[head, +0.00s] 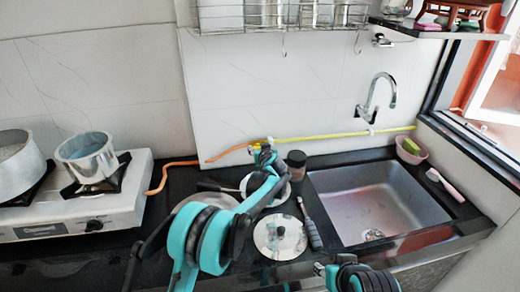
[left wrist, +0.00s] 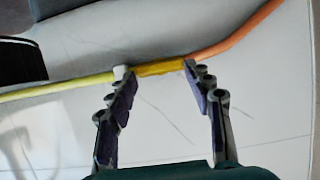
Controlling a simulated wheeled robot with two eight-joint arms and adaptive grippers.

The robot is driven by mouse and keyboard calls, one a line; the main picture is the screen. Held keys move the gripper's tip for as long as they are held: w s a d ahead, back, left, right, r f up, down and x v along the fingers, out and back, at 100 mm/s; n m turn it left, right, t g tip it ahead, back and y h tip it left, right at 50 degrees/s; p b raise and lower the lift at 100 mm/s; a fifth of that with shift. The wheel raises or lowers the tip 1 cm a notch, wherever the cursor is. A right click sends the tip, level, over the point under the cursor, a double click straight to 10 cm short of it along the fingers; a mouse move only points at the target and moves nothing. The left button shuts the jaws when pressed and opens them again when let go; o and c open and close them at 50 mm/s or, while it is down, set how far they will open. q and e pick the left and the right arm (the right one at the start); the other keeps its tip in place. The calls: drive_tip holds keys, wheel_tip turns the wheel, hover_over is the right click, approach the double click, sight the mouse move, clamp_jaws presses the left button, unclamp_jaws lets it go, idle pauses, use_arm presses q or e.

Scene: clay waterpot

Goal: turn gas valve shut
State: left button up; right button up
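A yellow valve section (left wrist: 160,69) sits in line on a gas hose along the white wall, in the left wrist view. A paler yellow pipe (left wrist: 60,88) joins one end and an orange hose (left wrist: 240,37) the other. My left gripper (left wrist: 157,72) is open, with one fingertip near each end of the yellow section; I cannot tell whether they touch it. In the head view, my left gripper (head: 264,154) is at the wall above the counter and hides most of the valve. Part of my right arm shows at the bottom; its fingers are unclear.
A stove (head: 80,205) with two metal pots stands at left. Below my left arm are pans and a lid (head: 280,236), with a dark jar (head: 296,160) close to the gripper. A sink (head: 375,200) and pink basket (head: 411,150) are at right.

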use_arm(q)
drive_tip(key=shift+c, duration=1.4)
drive_tip(key=shift+d, duration=0.1)
drive_tip(key=shift+d+m+y+p, duration=0.2)
drive_tip(key=shift+m+y+p, duration=0.4)
drive_tip(key=shift+m, duration=0.4)
drive_tip(key=shift+w+d+f+m+y, duration=0.1)
drive_tip(key=shift+d+m+y, duration=0.1)
drive_tip(key=shift+m+y, duration=0.6)
drive_tip(key=shift+w+d+f+m+t+y+b, duration=0.1)
drive_tip(key=shift+f+m+t+y+b, duration=0.2)
drive_tip(key=shift+m+y, duration=0.9)
drive_tip(key=shift+s+d+f+m+t+y+b, duration=0.15)
drive_tip(key=shift+m+t+y+b, duration=0.15)
drive_tip(key=shift+m, duration=1.75)
drive_tip(key=shift+w+d+f+m+t+y+b, duration=0.2)
drive_tip(key=shift+m+y, duration=0.6)
drive_tip(key=shift+m, duration=0.85)
drive_tip(key=shift+a, duration=0.2)
